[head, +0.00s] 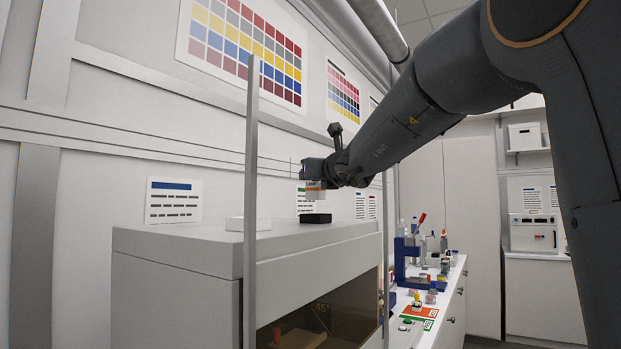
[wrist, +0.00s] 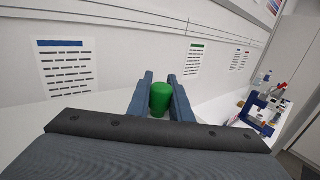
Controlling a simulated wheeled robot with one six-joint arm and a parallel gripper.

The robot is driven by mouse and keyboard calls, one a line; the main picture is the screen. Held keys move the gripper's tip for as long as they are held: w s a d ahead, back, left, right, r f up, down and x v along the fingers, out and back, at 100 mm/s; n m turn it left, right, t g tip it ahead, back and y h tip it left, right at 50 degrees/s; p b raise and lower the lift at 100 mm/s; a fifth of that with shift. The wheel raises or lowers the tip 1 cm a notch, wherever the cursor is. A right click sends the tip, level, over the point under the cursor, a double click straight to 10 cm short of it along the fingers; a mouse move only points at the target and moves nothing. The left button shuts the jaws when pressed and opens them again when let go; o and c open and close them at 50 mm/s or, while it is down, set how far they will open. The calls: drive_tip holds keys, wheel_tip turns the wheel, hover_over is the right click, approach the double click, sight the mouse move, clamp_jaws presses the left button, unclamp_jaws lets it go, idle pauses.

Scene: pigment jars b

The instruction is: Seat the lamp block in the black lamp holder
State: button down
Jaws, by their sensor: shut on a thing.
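My gripper (head: 314,172) is above the top of the grey cabinet. In the wrist view its two fingers (wrist: 160,95) are shut on the lamp block, whose green rounded top (wrist: 160,98) shows between them. In the head view the lamp block (head: 315,193) hangs below the gripper as a small pale body with an orange band. The black lamp holder (head: 316,219) sits on the cabinet top, directly below the block in this view. I cannot tell whether the block's bottom touches the holder. The holder is not visible in the wrist view.
The grey cabinet (head: 180,250) has a white flat block (head: 248,224) on top, left of the holder. A thin upright grey post (head: 251,180) stands in front. A bench with blue equipment (head: 405,255) and several small jars is at the right. Posters hang on the wall behind.

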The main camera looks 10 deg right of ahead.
sight(320, 196)
drive_tip(key=shift+f+b, duration=2.6)
drive_tip(key=shift+b, duration=0.35)
drive_tip(key=shift+f+b, duration=0.3)
drive_tip(key=shift+b, duration=0.05)
drive_tip(key=c, duration=1.5)
unclamp_jaws()
drive_tip(key=s, duration=0.5)
drive_tip(key=s+d, duration=0.1)
drive_tip(key=s, duration=0.1)
drive_tip(key=shift+s+d+b, duration=0.1)
drive_tip(key=shift+s+b, duration=0.2)
drive_tip(key=shift+s, duration=0.05)
drive_tip(key=shift+s, duration=0.1)
